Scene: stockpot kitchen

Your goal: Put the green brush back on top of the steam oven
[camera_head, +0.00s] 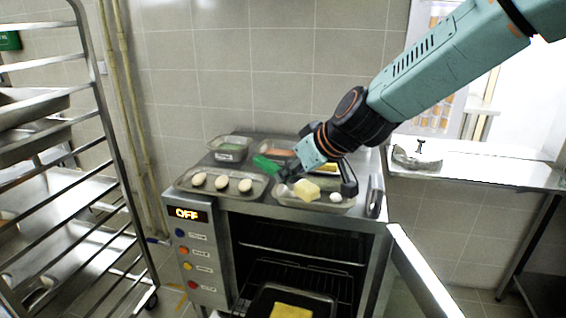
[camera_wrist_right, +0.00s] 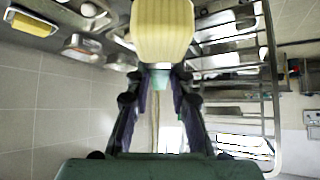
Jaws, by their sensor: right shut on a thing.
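The steam oven (camera_head: 205,218) stands in the middle of the head view, its display reading OFF and its door (camera_head: 424,270) open at the right. My right gripper (camera_head: 287,174) is above the oven top, shut on the green brush. In the right wrist view the bristles (camera_wrist_right: 162,30) stand beyond the fingertips (camera_wrist_right: 160,80). Whether the brush touches the trays below cannot be told. My left gripper is out of view.
The oven top holds a tray with egg-shaped items (camera_head: 222,184), a tray with a white item (camera_head: 336,197) and a small container (camera_head: 230,148). A tray with a yellow item (camera_head: 291,311) is inside the oven. A metal rack (camera_head: 95,110) stands left, a counter (camera_head: 480,172) right.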

